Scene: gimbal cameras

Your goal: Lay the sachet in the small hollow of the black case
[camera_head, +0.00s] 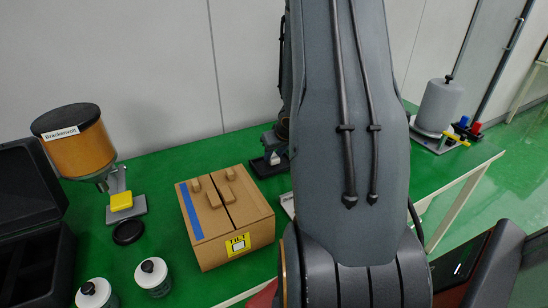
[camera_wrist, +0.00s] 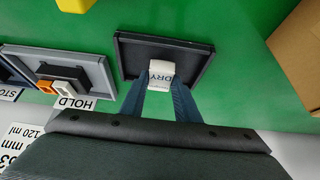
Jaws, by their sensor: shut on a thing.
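The white sachet (camera_wrist: 161,70), printed "DRY", is between the fingertips of my gripper (camera_wrist: 161,86) in the wrist view. The gripper is shut on it, over a small black tray (camera_wrist: 132,55). I cannot tell whether the sachet touches the tray. In the head view the sachet (camera_head: 275,159) shows as a small white spot over the tray (camera_head: 261,170), beside my arm, which hides part of the gripper. The black case (camera_head: 66,262) stands open at the far left of the head view, cut by the edge. Its dark inside shows compartments; the small hollow is not clear.
A cardboard box (camera_head: 240,215) with a yellow "TILT" label stands between tray and case. An amber dispenser (camera_head: 80,150), a black disc (camera_head: 128,232) and two white-lidded jars (camera_head: 153,277) are near the case. A grey holder (camera_wrist: 95,75) marked "HOLD" is beside the tray.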

